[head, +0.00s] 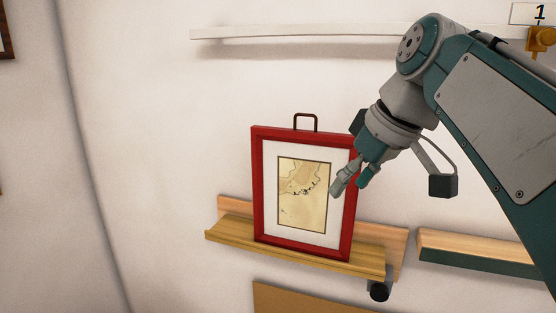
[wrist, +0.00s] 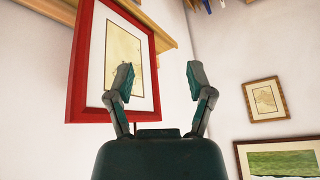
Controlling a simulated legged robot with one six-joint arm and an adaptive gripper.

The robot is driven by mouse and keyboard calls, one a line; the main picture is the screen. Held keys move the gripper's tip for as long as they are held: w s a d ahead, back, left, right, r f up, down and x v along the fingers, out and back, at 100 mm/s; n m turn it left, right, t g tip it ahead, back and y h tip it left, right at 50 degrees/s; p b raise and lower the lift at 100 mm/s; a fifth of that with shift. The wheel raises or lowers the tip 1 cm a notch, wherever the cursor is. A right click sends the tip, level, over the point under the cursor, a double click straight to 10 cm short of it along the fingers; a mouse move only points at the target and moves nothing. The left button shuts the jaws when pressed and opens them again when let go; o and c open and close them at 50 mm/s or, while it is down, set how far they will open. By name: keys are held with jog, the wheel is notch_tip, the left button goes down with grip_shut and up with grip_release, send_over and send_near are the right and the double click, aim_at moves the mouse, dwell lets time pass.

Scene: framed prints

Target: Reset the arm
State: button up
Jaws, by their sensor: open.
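My gripper (head: 350,184) is open and empty in front of the right side of a red-framed map print (head: 303,192). In the wrist view my gripper (wrist: 158,85) has its two fingers spread apart with nothing between them. The red frame (wrist: 76,75) shows there at the left, behind the left finger. In the head view the frame stands upright on a wooden ledge (head: 225,230), with a dark hanging loop on top. The gripper overlaps its right edge in the picture; I cannot tell whether they touch.
A white rail (head: 300,32) with a gold hook (head: 540,40) and a "1" sign (head: 533,13) is above. Another ledge (head: 480,250) is at the right. In the wrist view, two framed pictures (wrist: 265,100) (wrist: 280,160) hang at the right. Bare wall lies left of the red frame.

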jog(key=s+d+f+m+h, duration=0.1)
jog(key=s+f, duration=0.3)
jog(key=f, duration=0.4)
jog(key=s+d+f+m+t+h, duration=0.1)
jog(key=s+d+f+m, duration=0.1)
jog(key=s+f, duration=0.3)
jog(key=s+d+f+m+h, duration=0.1)
jog(key=s+f+m, duration=0.3)
jog(key=f, duration=0.8)
jog(key=shift+s+d+f+t+h, duration=0.15)
jog(key=shift+d+f+t+h, duration=0.1)
jog(key=shift+d+t+h, duration=0.2)
